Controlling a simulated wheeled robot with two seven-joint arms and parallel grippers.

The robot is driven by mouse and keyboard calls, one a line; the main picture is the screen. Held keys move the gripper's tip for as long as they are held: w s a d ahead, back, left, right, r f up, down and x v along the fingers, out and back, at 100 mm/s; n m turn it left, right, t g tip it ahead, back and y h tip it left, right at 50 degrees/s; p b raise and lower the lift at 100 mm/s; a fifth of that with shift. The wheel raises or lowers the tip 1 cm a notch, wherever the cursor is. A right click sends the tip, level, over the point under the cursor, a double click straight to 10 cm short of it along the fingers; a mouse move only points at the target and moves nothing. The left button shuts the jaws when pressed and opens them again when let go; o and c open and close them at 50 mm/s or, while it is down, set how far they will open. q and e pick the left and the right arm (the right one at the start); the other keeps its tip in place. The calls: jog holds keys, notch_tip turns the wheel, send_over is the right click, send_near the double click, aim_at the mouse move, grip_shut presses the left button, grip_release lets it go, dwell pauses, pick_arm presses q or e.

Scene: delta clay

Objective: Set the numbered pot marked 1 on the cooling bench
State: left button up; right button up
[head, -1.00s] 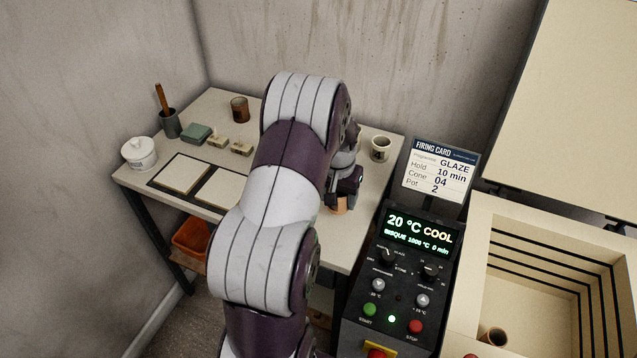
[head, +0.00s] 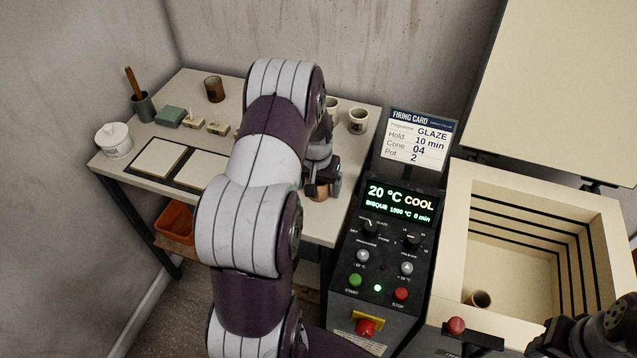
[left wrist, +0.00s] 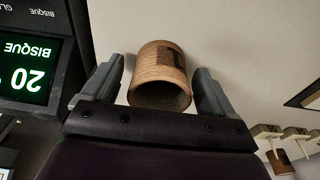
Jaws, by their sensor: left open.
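A brown clay pot (left wrist: 160,75) with a dark mark, which looks like a 1, stands between the open fingers of my left gripper (left wrist: 160,66) in the left wrist view. The fingers are on either side of it, and I see a gap at each. In the head view my left gripper (head: 322,190) is low over the front right of a pale table (head: 330,228), and the pot (head: 320,196) is partly hidden by it. Dark parts of my right arm (head: 600,330) show at the lower right; its fingers cannot be made out. I cannot tell which surface is the cooling bench.
Two pale cups (head: 358,121) and a dark brown pot (head: 214,89) stand at the table's back. The control panel (head: 385,245) and open kiln (head: 455,210), with a pot (head: 478,299) inside, are right.

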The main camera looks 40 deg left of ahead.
pick_arm(q)
notch_tip(320, 180, up, 12)
jog(key=s+d, duration=0.1)
jog(key=s+d+m, duration=0.3)
jog(key=s+d, duration=1)
jog(key=d, duration=0.4)
jog(key=shift+d+r+m, duration=0.25)
jog(key=shift+m, duration=0.15)
